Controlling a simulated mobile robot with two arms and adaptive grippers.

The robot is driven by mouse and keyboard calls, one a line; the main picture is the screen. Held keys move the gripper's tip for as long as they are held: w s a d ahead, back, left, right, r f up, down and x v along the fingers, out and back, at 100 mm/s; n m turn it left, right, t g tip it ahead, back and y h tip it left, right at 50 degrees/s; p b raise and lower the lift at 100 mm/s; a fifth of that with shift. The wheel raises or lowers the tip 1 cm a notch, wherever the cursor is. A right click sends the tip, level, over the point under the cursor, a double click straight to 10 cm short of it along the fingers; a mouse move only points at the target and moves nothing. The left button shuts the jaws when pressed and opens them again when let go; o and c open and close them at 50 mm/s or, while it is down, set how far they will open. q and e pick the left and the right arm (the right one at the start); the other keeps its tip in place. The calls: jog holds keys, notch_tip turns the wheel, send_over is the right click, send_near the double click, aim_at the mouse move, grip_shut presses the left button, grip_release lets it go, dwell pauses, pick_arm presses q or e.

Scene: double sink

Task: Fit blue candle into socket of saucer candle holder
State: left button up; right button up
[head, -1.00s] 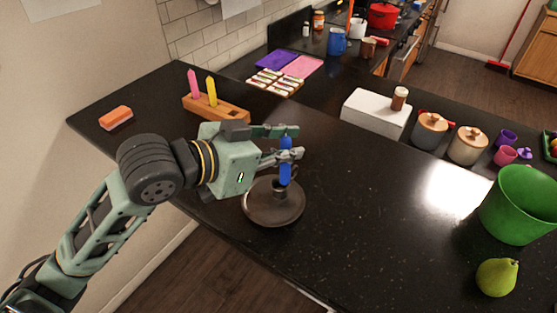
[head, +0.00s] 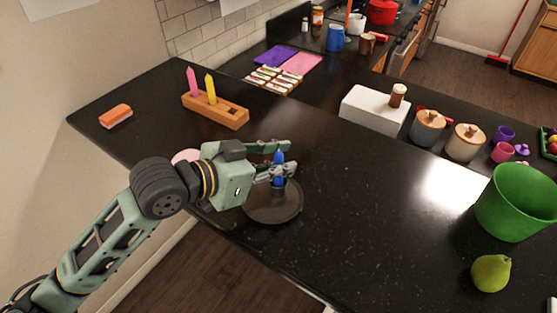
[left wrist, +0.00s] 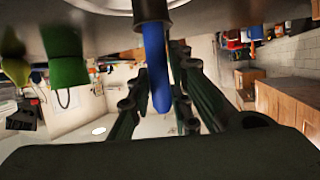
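The blue candle (head: 279,158) stands nearly upright at the dark saucer candle holder (head: 262,214), its lower end in the socket. The left wrist view, which looks upside down, shows the candle (left wrist: 157,60) running into the dark socket (left wrist: 152,12) at the saucer's middle. My left gripper (head: 279,162) has its fingers on both sides of the candle and is shut on it, just above the holder. The fingers partly hide the candle and socket in the head view. My right gripper is not in view.
A wooden block (head: 215,109) with a pink and a yellow candle stands behind my left arm. An orange sponge (head: 116,116) lies at the far left. A green bucket (head: 516,203) and a pear (head: 491,273) are at the right. The counter right of the holder is clear.

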pick_arm(q)
jog(key=shift+o, duration=1.3)
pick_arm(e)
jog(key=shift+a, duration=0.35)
pick_arm(q)
jog(key=shift+r, duration=0.2)
jog(key=b+v, duration=0.1)
jog(key=v, duration=1.1)
jog(key=shift+b, duration=0.35)
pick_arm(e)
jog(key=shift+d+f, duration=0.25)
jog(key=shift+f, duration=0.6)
pick_arm(q)
jog(key=shift+a, duration=0.1)
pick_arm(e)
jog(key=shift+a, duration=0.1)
